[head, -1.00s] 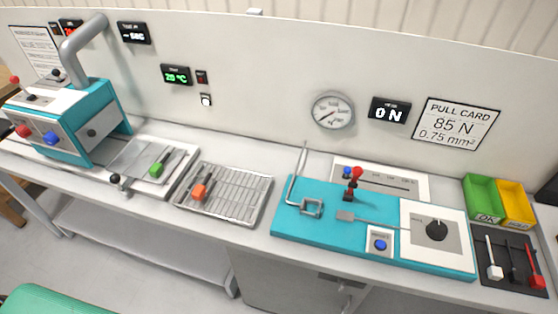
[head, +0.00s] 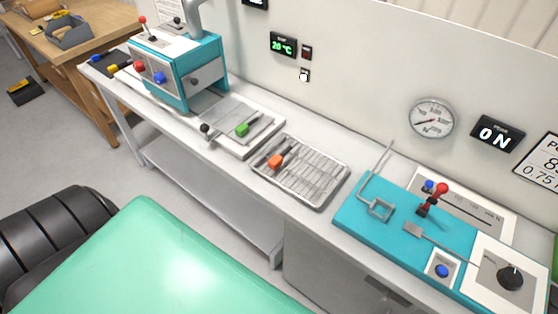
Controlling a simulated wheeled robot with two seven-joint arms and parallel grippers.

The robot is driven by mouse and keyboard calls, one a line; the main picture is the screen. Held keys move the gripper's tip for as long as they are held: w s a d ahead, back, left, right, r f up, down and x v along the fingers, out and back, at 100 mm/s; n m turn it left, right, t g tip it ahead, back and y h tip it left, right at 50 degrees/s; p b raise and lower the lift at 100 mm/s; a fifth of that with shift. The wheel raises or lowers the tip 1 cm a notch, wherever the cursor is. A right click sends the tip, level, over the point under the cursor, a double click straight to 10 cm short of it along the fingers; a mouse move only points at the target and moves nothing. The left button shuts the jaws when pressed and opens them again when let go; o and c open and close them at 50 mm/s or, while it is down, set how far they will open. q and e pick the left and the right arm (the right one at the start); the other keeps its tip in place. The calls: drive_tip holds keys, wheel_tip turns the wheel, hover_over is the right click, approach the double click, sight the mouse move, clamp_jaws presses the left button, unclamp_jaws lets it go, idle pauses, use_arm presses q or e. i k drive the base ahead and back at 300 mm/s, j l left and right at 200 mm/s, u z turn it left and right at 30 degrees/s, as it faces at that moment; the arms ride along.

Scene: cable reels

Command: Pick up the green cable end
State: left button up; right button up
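The green cable end (head: 242,129) is a small green block with a dark stub. It lies on the grey plate (head: 215,116) in front of the teal and white machine (head: 180,97), left of centre on the bench. An orange cable end (head: 275,161) lies on the wire rack tray (head: 322,190) to its right. Neither gripper shows in the head view. A black ribbed part and a large green rounded surface fill the lower left.
The long white bench (head: 290,208) runs from upper left to lower right. A teal tester with a red lever (head: 436,196) stands at the right. A wooden table (head: 88,40) with a grey bin (head: 68,32) is at the far left. A black ball knob (head: 205,128) sticks up beside the grey plate.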

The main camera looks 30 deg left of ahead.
sight(242, 129)
drive_tip(key=u, duration=1.3)
